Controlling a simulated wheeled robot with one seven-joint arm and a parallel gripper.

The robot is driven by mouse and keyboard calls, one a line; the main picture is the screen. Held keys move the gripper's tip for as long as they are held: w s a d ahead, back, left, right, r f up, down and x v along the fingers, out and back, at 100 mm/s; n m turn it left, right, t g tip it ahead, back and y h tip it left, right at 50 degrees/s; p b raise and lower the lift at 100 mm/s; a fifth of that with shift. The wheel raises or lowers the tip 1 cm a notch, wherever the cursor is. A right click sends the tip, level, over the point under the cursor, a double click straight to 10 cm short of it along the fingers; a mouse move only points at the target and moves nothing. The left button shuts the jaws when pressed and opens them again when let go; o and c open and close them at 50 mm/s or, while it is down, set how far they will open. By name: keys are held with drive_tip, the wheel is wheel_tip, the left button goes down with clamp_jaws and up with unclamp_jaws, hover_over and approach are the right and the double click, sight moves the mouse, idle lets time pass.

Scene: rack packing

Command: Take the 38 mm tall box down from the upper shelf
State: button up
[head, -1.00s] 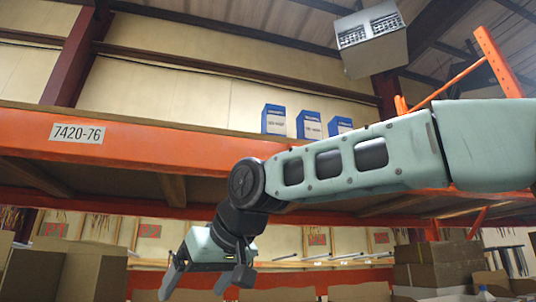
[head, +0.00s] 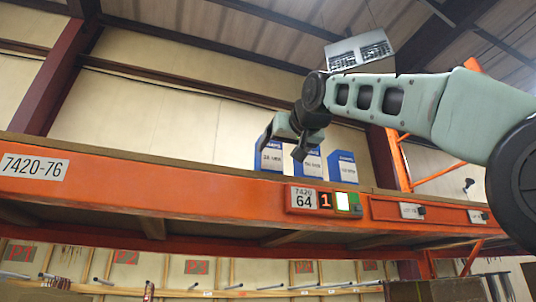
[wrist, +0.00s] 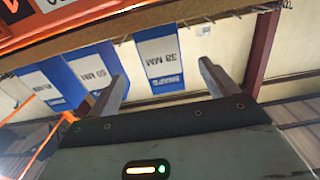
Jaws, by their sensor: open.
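Three blue and white boxes stand in a row on the upper shelf behind the orange beam. The leftmost box in the head view (head: 269,158) reads 38 MM in the wrist view (wrist: 160,58), which is upside down. My gripper (head: 283,148) is open and empty in front of and above this box. In the wrist view its fingertips (wrist: 162,72) lie on either side of the 38 MM box in the picture. The gap in depth to the box is hard to tell. The arm hides part of the boxes' tops in the head view.
The middle box (head: 308,164) stands close beside the 38 MM box and reads 50 MM in the wrist view (wrist: 92,72). A third box (head: 343,168) is to its right. The orange beam (head: 180,197) runs along the shelf front. The shelf left of the boxes looks clear.

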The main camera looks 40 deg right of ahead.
sight(272, 159)
drive_tip(key=p+x, duration=0.2)
drive_tip(key=x, duration=0.2)
drive_tip(key=shift+w+d+r, duration=0.1)
drive_tip(key=shift+w, duration=0.3)
drive_tip(key=p+x, duration=0.3)
drive_tip(key=x, duration=0.1)
drive_tip(key=shift+w+r, duration=0.1)
drive_tip(key=shift+r, duration=0.1)
drive_tip(key=shift+w+d+f+p, duration=0.2)
drive_tip(key=shift+w+f+p, duration=0.05)
drive_tip(key=shift+w+p, duration=0.25)
drive_tip(key=c, duration=1.2)
drive_tip(key=shift+c, duration=0.3)
drive_tip(key=shift+r, duration=0.15)
